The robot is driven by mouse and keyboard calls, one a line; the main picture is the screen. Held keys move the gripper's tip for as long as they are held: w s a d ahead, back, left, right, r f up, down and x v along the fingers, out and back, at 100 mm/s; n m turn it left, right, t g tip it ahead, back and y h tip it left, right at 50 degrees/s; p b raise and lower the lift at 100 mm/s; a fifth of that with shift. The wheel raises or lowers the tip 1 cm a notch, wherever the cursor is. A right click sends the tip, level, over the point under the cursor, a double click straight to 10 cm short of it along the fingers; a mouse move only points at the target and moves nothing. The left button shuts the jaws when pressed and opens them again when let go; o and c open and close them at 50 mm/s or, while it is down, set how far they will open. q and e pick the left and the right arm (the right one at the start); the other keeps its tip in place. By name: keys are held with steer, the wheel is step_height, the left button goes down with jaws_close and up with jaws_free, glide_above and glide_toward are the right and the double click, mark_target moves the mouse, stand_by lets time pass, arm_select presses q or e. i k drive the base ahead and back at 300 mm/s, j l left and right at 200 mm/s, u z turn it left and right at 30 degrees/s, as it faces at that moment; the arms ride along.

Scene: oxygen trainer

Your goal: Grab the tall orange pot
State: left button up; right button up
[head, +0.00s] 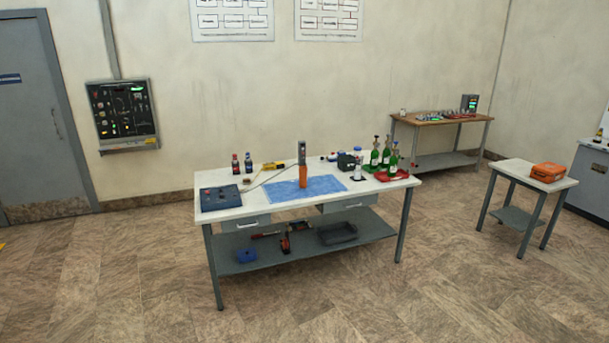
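A tall, narrow orange object (303,179), which fits the tall orange pot, stands upright on a blue mat (327,183) on the white workbench (245,213). A grey, narrow part rises above its orange body; I cannot tell whether this is part of it or a separate thing in or behind it. A thin cable or tube runs near it from the left. The workbench is some distance ahead of me. Neither of my grippers is in view.
A dark blue box (220,197) sits at the bench's left end. Green bottles (386,155) and a red tray (391,175) stand at the right. A side table (515,172) holds an orange case (549,172). The floor before the bench is clear.

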mark_target(303, 177)
steer(key=i+l+z, duration=0.1)
steer(key=i+z, duration=0.35)
steer(key=i, duration=1.45)
